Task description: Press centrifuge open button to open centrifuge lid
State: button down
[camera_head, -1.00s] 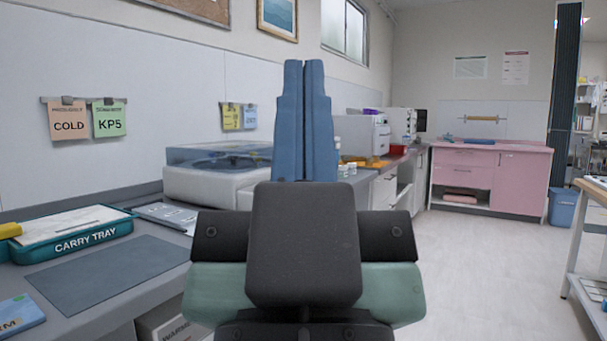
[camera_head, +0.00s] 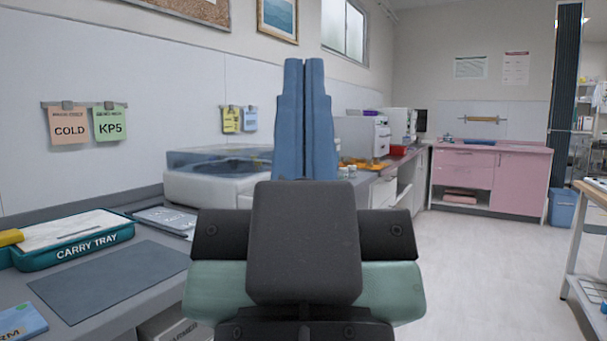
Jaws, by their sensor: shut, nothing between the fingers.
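The centrifuge (camera_head: 205,188) is a low white box with a clear bluish lid (camera_head: 215,158). It stands on the counter along the left wall, and its lid looks shut. My gripper (camera_head: 304,62) points up in the middle of the view, with its two blue fingers together and nothing between them. The fingers and my arm hide the right end of the centrifuge. The gripper appears apart from it, though the depth between them is hard to judge. I cannot make out the open button.
A teal carry tray (camera_head: 75,250) and a grey mat (camera_head: 110,275) lie on the counter (camera_head: 120,318) at the left. A blue box (camera_head: 20,322) sits at the near left corner. A pink cabinet (camera_head: 515,180) stands at the back. The floor (camera_head: 480,270) at the right is clear.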

notch_tip(320, 180, up, 33)
jog(key=p, duration=3.1)
jog(key=shift+p, duration=0.35)
jog(key=shift+r, duration=0.1)
